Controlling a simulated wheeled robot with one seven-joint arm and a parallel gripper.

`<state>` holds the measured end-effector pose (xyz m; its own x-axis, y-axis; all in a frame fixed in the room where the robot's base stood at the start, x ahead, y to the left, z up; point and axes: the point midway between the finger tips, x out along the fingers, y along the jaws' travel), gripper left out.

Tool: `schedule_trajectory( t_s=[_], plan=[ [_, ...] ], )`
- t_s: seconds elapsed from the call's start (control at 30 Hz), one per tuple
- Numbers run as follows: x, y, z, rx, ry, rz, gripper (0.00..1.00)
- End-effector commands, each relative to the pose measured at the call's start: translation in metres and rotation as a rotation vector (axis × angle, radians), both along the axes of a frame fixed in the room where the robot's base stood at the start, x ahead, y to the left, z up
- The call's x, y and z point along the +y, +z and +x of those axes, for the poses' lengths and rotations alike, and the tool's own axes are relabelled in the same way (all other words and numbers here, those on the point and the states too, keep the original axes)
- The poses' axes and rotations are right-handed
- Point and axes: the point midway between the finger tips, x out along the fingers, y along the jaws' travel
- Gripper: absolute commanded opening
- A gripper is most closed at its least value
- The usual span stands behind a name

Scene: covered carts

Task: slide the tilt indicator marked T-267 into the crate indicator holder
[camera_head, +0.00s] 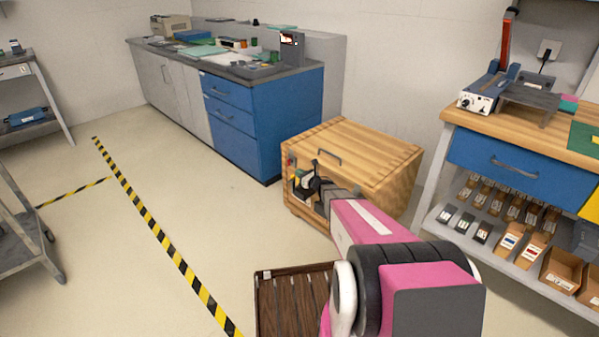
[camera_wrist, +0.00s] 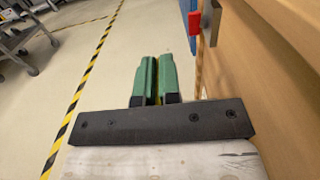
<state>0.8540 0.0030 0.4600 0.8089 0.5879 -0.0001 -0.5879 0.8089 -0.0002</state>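The wooden crate (camera_head: 385,150) stands on the floor in the middle of the head view, with a dark handle on top. My gripper (camera_head: 303,181) is at its left-hand face; the fingers partly cover that face. In the wrist view the two green fingers of my gripper (camera_wrist: 158,80) are close together. A thin yellowish strip, seen edge-on, fills the gap and appears to be the tilt indicator (camera_wrist: 158,90); its marking T-267 cannot be read. I cannot make out the holder clearly.
A wooden slatted pallet (camera_head: 285,300) lies on the floor in front. On the right, a workbench (camera_head: 550,136) has a lower shelf with small dark cards (camera_head: 465,222) and boxes. A blue cabinet (camera_head: 285,118) stands behind. Striped tape (camera_head: 150,222) crosses clear floor at left.

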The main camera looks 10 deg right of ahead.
Motion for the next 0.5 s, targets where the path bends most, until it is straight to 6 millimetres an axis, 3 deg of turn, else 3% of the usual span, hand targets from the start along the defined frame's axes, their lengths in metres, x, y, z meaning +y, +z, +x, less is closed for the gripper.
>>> schedule_trajectory(
  t_s=[0.23,0.5],
  plan=[
    [0.0,-0.023,0.001,0.001,0.0,-0.001,0.0],
    [0.0,-0.032,0.0,0.001,-0.001,0.001,0.0]
  ],
)
